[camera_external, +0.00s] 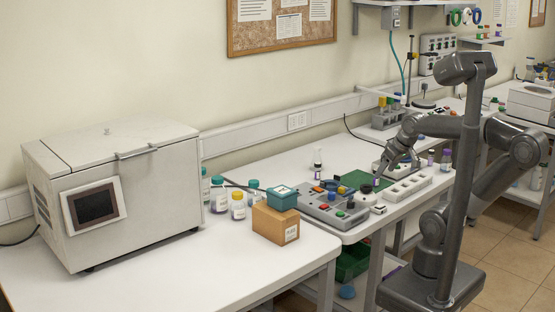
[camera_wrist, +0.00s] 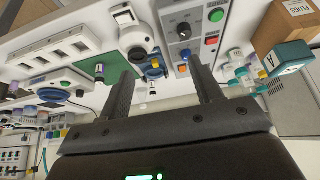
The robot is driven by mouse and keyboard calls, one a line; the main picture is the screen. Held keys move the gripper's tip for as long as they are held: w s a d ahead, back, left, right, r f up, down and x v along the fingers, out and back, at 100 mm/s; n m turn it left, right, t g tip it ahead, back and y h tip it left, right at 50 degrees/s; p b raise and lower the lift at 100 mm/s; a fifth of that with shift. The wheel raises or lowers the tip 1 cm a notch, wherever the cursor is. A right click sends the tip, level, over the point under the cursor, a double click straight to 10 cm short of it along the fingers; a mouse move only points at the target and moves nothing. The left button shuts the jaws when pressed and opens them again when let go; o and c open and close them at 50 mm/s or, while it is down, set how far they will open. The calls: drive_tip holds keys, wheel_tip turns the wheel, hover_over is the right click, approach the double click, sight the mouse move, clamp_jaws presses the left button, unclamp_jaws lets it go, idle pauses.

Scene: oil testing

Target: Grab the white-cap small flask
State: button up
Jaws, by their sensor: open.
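A small flask (camera_external: 318,160) stands upright by itself near the wall edge of the middle table. In the wrist view a small pale and dark flask (camera_wrist: 152,91) shows in the gap between my fingers, farther off, apparently the same one. My gripper (camera_external: 396,172) is over the middle table, right of the flask, pointing down near the green mat. It also shows in the wrist view (camera_wrist: 162,68), its two fingers wide apart with nothing held between them.
A grey control panel (camera_external: 330,207) with coloured buttons lies left of my gripper. White socket strips (camera_external: 408,187) lie right. Several capped bottles, one yellow-capped (camera_external: 238,207), stand beside the large white machine (camera_external: 115,190).

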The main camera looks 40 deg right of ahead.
drive_tip(key=w+d+r+m, duration=0.1)
drive_tip(key=w+r, duration=0.2)
drive_tip(key=w, duration=0.3)
drive_tip(key=w+d+r, duration=0.2)
drive_tip(key=w+r, duration=0.1)
drive_tip(key=w, duration=0.4)
drive_tip(key=m+g+h, duration=0.1)
drive_tip(key=m+h, duration=0.1)
drive_tip(key=m, duration=0.1)
hover_over(316, 153)
drive_tip(key=s, duration=0.3)
wheel_tip(316, 153, down, 11)
drive_tip(key=x, duration=0.5)
drive_tip(key=shift+d, duration=0.25)
drive_tip(key=x, duration=0.5)
drive_tip(key=shift+w+a+f, duration=0.15)
drive_tip(key=shift+a+f, duration=0.15)
drive_tip(key=shift+c, duration=0.2)
